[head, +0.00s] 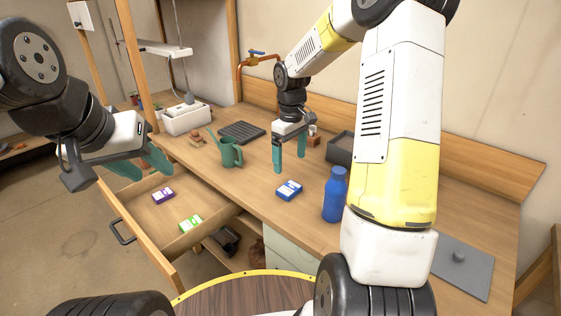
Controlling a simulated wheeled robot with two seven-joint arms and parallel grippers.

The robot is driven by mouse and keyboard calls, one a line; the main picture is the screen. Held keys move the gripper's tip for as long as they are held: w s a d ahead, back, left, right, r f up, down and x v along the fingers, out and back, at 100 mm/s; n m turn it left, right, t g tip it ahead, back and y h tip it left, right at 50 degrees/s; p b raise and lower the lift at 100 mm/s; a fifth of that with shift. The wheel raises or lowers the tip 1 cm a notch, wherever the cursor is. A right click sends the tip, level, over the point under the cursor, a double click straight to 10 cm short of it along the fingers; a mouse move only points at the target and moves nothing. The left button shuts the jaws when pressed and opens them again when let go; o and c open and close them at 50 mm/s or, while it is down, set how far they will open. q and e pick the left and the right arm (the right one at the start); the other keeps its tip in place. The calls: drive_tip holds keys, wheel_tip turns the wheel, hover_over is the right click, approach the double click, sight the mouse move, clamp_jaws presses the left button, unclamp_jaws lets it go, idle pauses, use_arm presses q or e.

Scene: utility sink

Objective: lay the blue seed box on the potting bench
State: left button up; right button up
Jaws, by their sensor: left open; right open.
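The blue seed box (289,190) lies flat on the wooden potting bench (262,213), near its front edge. My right gripper (290,168) is open and empty, pointing down just above and behind the blue box, apart from it. My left gripper (146,167) is open and empty above the back left part of the open drawer (180,239). In the drawer lie a purple box (163,196) and a green box (190,223).
A blue bottle (335,196) stands just right of the blue box. A green watering can (229,151), a dark seed tray (241,131) and a white sink (186,119) are further left. A dark grey box (342,149) stands behind. The pulled-out drawer juts forward from the bench.

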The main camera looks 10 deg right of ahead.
drive_tip(key=s+r+m+t, duration=0.3)
drive_tip(key=s+r, duration=0.8)
drive_tip(key=r, duration=0.2)
drive_tip(key=s+a+r+m+t+y, duration=0.2)
drive_tip(key=s+r+m+t, duration=0.1)
drive_tip(key=s, duration=1)
drive_tip(key=shift+s+a+r+m, duration=0.15)
drive_tip(key=shift+s+r+m, duration=0.05)
drive_tip(key=shift+r+m, duration=0.35)
